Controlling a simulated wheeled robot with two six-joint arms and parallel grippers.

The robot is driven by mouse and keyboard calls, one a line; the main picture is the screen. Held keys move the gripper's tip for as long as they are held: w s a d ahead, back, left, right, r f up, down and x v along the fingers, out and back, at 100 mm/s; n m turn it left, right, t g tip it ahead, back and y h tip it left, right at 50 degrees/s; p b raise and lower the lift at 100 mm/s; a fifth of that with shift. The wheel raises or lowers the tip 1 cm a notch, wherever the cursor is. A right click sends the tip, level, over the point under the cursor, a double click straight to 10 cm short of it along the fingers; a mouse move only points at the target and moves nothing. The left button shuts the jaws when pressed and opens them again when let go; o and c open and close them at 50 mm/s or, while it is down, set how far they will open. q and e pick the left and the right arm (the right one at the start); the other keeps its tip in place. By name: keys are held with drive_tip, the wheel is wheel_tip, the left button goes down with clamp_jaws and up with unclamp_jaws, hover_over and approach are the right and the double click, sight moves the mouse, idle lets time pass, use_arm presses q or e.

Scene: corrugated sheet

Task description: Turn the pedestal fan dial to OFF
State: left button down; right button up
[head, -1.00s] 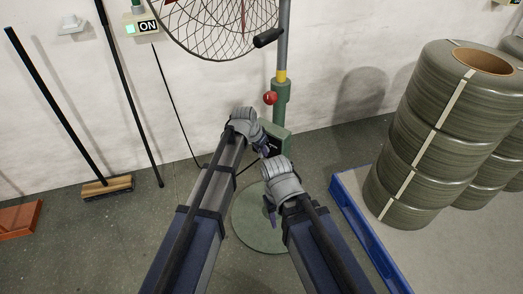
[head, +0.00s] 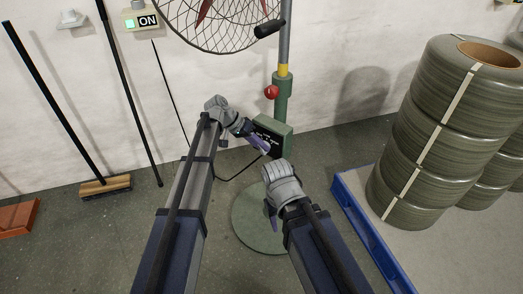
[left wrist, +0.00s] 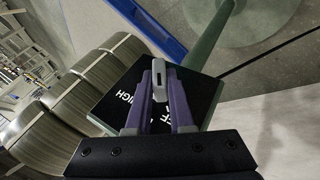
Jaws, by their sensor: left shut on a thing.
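The pedestal fan's control box (head: 279,128) is green with a black face, low on the green pole. In the left wrist view its black panel (left wrist: 110,97) carries white lettering; "HIGH" and part of "OFF" can be read. My left gripper (head: 262,147) reaches the panel from the left. In the left wrist view its purple fingers (left wrist: 158,80) are shut on the grey dial (left wrist: 158,67), one on each side. The fingers cover part of the lettering, so the dial's setting is unclear. My right gripper (head: 270,208) hangs below the box, apart from it; its jaws are mostly hidden.
The fan's wire cage (head: 222,25) is above, and its round green base (head: 245,222) is on the floor. A red knob (head: 272,92) is on the pole. A blue-edged pallet (head: 365,225) with strapped coils (head: 420,140) stands right. Brooms lean left. A wall box reads "ON" (head: 147,20).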

use_arm(q)
drive_tip(key=shift+a+f+g+h+b, duration=0.15)
drive_tip(key=shift+f+g+h+b, duration=0.15)
drive_tip(key=shift+g+h+b, duration=0.35)
drive_tip(key=shift+r+h+b, duration=0.1)
drive_tip(key=shift+h+b, duration=0.25)
drive_tip(key=shift+b, duration=0.15)
drive_tip(key=shift+n, duration=0.3)
drive_tip(key=c, duration=0.8)
unclamp_jaws()
drive_tip(key=shift+r, duration=0.1)
